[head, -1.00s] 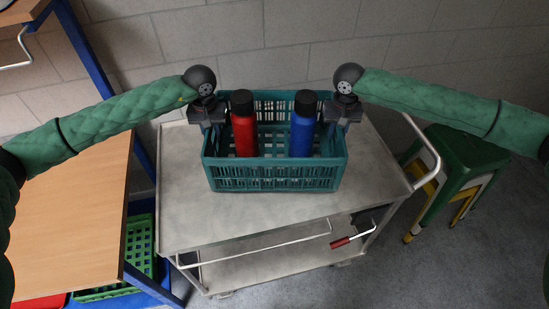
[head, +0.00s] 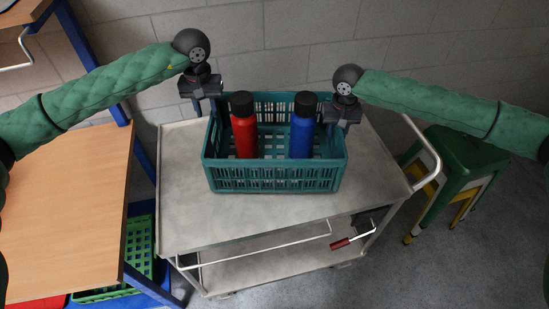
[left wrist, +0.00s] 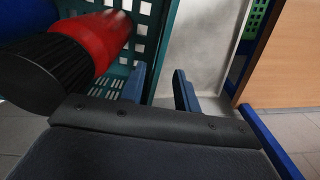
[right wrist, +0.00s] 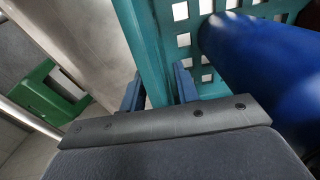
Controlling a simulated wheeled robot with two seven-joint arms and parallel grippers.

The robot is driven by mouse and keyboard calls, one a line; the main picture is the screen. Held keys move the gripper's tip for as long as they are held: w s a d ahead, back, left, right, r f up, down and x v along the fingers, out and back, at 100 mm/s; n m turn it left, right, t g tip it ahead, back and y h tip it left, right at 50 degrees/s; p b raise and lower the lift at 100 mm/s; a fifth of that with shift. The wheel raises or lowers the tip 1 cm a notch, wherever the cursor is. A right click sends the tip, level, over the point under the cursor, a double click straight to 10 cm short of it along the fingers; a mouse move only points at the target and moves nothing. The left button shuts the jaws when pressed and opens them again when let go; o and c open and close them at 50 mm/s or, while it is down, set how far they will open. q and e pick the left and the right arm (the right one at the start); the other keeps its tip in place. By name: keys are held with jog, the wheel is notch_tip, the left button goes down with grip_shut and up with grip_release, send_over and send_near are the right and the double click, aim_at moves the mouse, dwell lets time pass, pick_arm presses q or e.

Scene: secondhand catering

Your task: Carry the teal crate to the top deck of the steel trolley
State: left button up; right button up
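The teal crate (head: 275,180) stands upright on the top deck of the steel trolley (head: 180,215). It holds a red bottle (head: 244,135) and a blue bottle (head: 302,135), both with black caps. My left gripper (head: 203,102) is open and empty, up and to the left of the crate's left end; its spread fingers (left wrist: 160,88) show apart in the left wrist view. My right gripper (head: 343,122) is at the crate's right end. In the right wrist view its fingers (right wrist: 158,88) are spread, with the crate's end wall (right wrist: 145,40) between them.
A wooden-topped table (head: 75,215) with a blue frame stands at the left, with a green crate (head: 140,255) below. Green stools (head: 462,150) stand at the right beside the trolley's handle (head: 430,160). A block wall is behind. The deck around the crate is bare.

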pick_arm(q)
jog(key=shift+r, duration=0.9)
pick_arm(e)
jog(key=shift+r, duration=0.1)
notch_tip(320, 180, up, 12)
jog(key=shift+f, duration=0.1)
jog(key=shift+f, duration=0.1)
